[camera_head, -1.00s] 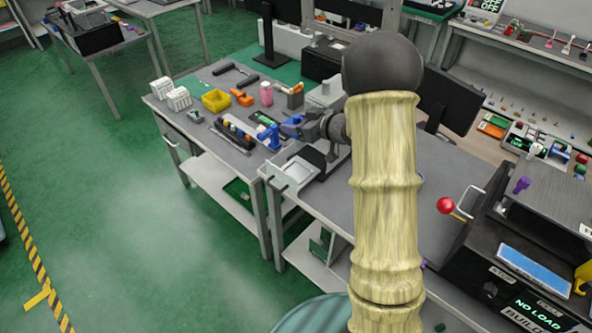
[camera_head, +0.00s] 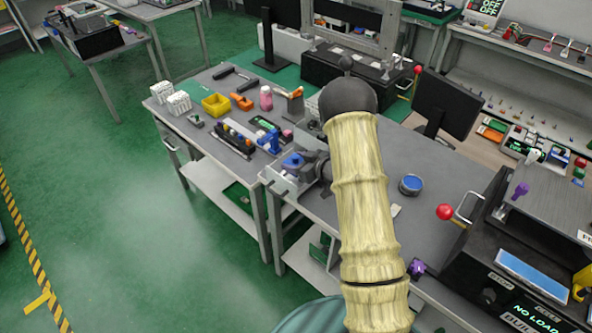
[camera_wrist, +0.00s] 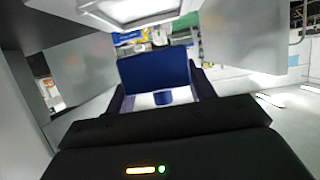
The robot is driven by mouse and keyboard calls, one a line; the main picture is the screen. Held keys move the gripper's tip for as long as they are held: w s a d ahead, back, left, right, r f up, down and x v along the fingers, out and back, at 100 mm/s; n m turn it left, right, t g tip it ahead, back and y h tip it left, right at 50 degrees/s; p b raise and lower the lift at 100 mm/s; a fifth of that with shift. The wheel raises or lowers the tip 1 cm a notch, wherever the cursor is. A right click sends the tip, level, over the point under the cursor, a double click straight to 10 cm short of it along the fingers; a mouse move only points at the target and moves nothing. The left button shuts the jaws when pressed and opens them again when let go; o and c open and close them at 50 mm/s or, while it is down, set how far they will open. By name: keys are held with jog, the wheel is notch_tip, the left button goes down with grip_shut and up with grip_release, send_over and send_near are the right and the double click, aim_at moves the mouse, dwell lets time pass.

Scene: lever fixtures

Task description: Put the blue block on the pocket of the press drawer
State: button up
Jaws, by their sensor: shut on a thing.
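The blue block (camera_wrist: 153,72) is between the fingers of my gripper (camera_wrist: 160,92) in the wrist view. In the head view my gripper (camera_head: 300,163) is shut on it, and a small blue part of the block (camera_head: 291,160) shows at the fingertips. The pale press drawer (camera_head: 277,184) sticks out at the left end of the near bench. My gripper and the block are over or at this drawer. The pocket is mostly hidden by my gripper, so I cannot tell whether the block touches it.
A blue fixture (camera_head: 269,140), a yellow bin (camera_head: 215,104) and a pink bottle (camera_head: 266,98) stand on the bench behind. A round blue-topped tin (camera_head: 411,184) and a red-knobbed lever (camera_head: 445,212) are to the right. The bench between them is mostly clear.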

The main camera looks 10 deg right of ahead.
jog(key=shift+f, duration=2)
jog(key=shift+f, duration=0.2)
jog(key=o, duration=1.1)
jog(key=shift+r, duration=0.1)
